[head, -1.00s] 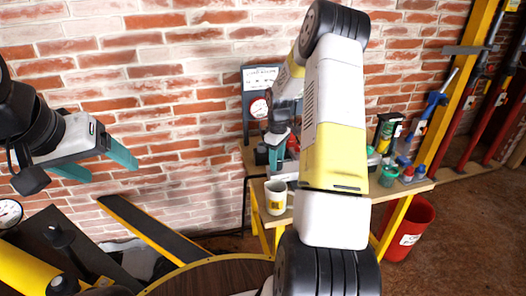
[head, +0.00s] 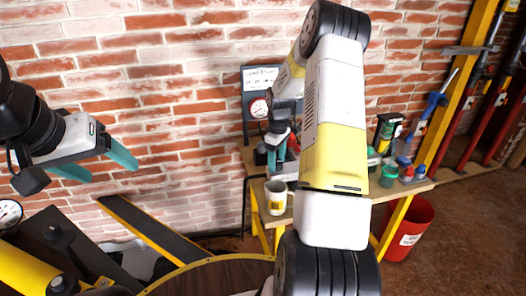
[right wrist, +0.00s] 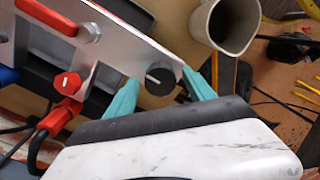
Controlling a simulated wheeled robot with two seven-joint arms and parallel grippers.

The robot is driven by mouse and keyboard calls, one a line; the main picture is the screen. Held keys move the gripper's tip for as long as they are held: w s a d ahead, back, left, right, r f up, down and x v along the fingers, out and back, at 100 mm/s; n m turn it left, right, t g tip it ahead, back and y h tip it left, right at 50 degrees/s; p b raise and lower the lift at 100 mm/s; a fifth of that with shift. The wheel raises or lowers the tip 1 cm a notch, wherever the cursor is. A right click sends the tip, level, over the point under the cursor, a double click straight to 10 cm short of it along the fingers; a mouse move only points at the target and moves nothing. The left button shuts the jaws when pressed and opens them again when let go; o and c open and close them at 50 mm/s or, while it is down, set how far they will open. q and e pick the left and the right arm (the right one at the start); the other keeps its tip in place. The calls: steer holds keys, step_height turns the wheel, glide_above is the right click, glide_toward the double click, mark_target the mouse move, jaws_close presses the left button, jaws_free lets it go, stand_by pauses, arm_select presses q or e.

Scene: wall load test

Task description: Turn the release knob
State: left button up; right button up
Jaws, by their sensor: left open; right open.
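In the right wrist view a metal panel (right wrist: 110,58) carries a round black knob (right wrist: 160,78) with a white line and a red knob (right wrist: 67,83) with a white mark. I cannot tell from labels which is the release knob. My right gripper (right wrist: 160,86) is open, with its teal fingertips on either side of the black knob; contact is not clear. In the head view my right gripper (head: 277,153) is over the bench, and my forearm hides much of the device. My left gripper (head: 104,165) is open and empty before the brick wall.
A mug (head: 276,197) stands at the front of the workbench (head: 258,168), and close to the panel in the wrist view (right wrist: 226,22). A red clamp and cable (right wrist: 55,120) sit beside the red knob. A red bin (head: 408,228) stands right of the bench.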

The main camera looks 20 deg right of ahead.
mark_target(277, 162)
step_height(277, 162, up, 8)
steer(key=shift+f, duration=0.1)
stand_by(0.6)
steer(key=s+a+r+m+t, duration=0.1)
steer(key=s+a+r+m, duration=0.1)
steer(key=s+a+r, duration=0.45)
steer(key=s+a+r+m+t, duration=0.15)
steer(key=s+r, duration=0.25)
steer(key=r, duration=0.5)
steer(key=s+a+r+m+t+y, duration=0.1)
steer(key=s+a+r+m+t, duration=0.1)
steer(key=s, duration=0.7)
steer(key=s+a+r+m+t+y, duration=0.1)
steer(key=s+a+r+m, duration=0.1)
steer(key=s+a, duration=0.3)
steer(key=s, duration=0.4)
steer(key=shift+r+t, duration=0.35)
steer(key=shift+r, duration=0.05)
